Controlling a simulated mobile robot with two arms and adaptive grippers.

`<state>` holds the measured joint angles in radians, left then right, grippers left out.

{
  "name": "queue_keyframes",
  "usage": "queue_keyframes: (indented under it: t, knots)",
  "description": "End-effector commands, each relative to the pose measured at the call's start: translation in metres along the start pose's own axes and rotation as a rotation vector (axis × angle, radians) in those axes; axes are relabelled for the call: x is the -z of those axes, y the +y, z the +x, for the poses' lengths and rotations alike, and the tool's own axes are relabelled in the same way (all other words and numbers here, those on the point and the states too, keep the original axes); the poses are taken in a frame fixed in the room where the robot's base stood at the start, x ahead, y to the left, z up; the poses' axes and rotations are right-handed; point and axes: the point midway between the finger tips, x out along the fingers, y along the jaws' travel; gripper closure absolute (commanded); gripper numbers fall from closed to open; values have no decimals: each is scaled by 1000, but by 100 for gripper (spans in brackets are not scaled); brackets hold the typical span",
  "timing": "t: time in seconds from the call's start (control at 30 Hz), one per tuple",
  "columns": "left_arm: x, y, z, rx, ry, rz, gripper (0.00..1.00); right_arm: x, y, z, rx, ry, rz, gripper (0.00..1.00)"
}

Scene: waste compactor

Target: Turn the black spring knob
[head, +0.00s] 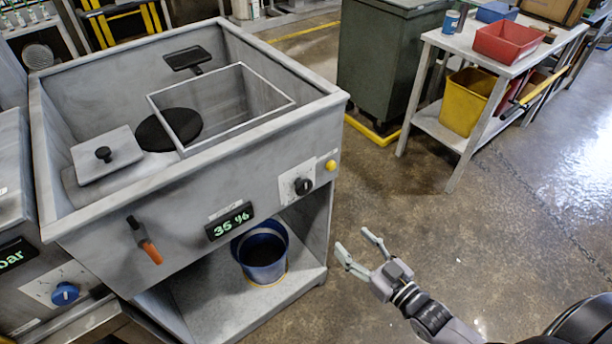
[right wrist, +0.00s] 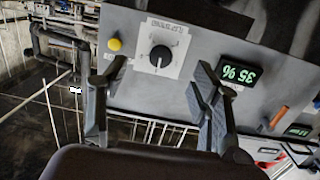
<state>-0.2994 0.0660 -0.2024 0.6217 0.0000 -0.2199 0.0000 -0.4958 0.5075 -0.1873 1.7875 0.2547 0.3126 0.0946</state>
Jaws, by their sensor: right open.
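The black knob (head: 303,186) sits on a pale plate at the right end of the compactor's front panel. In the right wrist view the knob (right wrist: 160,56) shows with a white mark, beyond and between my open fingers. My right gripper (head: 358,252) is open and empty, below and to the right of the knob, apart from it. Its two fingers also show in the right wrist view (right wrist: 155,85), spread on either side of the plate's lower part. My left gripper is not in view.
A yellow button (head: 331,165) is close right of the knob. A display reading 35 % (head: 230,220) and an orange-tipped lever (head: 145,241) are to its left. A blue bucket (head: 262,255) stands on the shelf below.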

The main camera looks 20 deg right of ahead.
Motion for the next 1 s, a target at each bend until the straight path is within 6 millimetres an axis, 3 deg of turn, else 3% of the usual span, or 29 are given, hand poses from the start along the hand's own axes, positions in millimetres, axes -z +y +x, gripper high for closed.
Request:
queue_keyframes:
  t: [0.03, 0.1, 0.27, 0.8, 1.0]
  knots:
    - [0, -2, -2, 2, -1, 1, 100, 17, -4, 0, 15, 32, 4, 39]
    - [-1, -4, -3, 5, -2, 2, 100, 30, -7, 1, 25, 60, 8, 39]
    - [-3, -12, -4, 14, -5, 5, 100, 36, -8, 14, 27, 73, 9, 39]
    - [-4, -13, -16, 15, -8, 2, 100, 44, -11, 128, 27, 71, 7, 39]
    - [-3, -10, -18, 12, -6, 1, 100, 44, -12, 159, 27, 69, 7, 39]
